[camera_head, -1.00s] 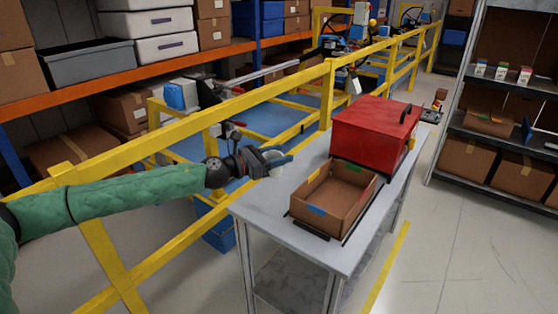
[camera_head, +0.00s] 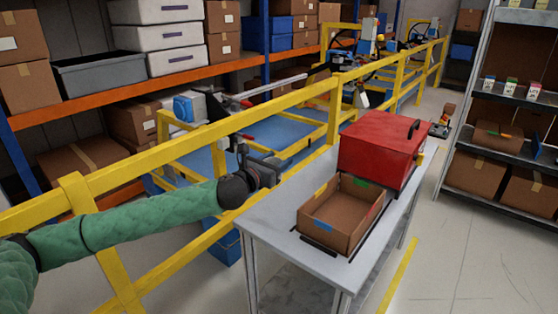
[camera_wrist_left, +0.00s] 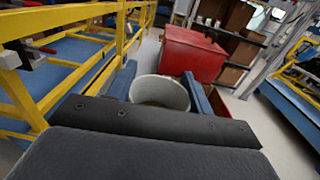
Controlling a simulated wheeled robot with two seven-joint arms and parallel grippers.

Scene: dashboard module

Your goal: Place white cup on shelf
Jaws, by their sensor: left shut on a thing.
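My left gripper (camera_head: 268,166) is at the end of the green-sleeved arm, beside the yellow railing and above the far left corner of the table. In the left wrist view the gripper (camera_wrist_left: 160,88) has its two blue fingers on either side of a white cup (camera_wrist_left: 160,93), shut on it. The cup's open rim faces the camera. In the head view the cup is hidden behind the gripper. A dark metal shelf (camera_head: 497,150) stands at the right, holding small cartons (camera_head: 510,88) and brown boxes. My right gripper is not in view.
A grey table (camera_head: 272,218) holds an open cardboard box (camera_head: 341,213) and a red case (camera_head: 381,150). The yellow railing (camera_head: 290,100) runs along the table's far left side. Open floor (camera_head: 455,240) lies between table and shelf.

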